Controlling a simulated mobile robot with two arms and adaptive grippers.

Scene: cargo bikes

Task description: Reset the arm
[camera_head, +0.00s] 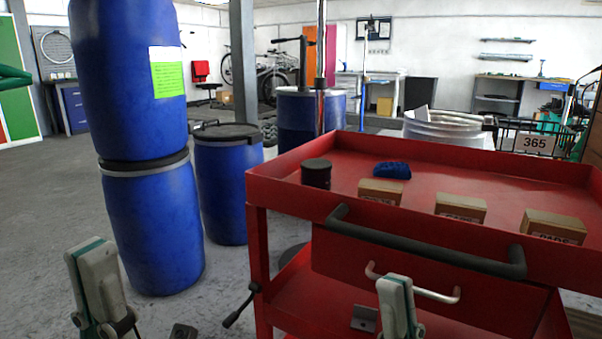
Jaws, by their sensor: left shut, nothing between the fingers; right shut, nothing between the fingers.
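My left gripper (97,285) is at the lower left, in front of the stacked blue barrels. It is shut and holds nothing. My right gripper (397,305) is at the bottom, in front of the red tool cart (300,196). It is shut and empty, and it overlaps the cart's lower part in the picture; I cannot tell how far apart they are. The lower ends of both arms are cut off by the bottom edge.
The cart top holds a black can (317,174), a blue cloth-like item (392,170) and small boxes (380,191). A dark handle (420,248) juts from its front. Blue barrels (150,225) stand left of it. Grey floor (50,215) is clear at far left.

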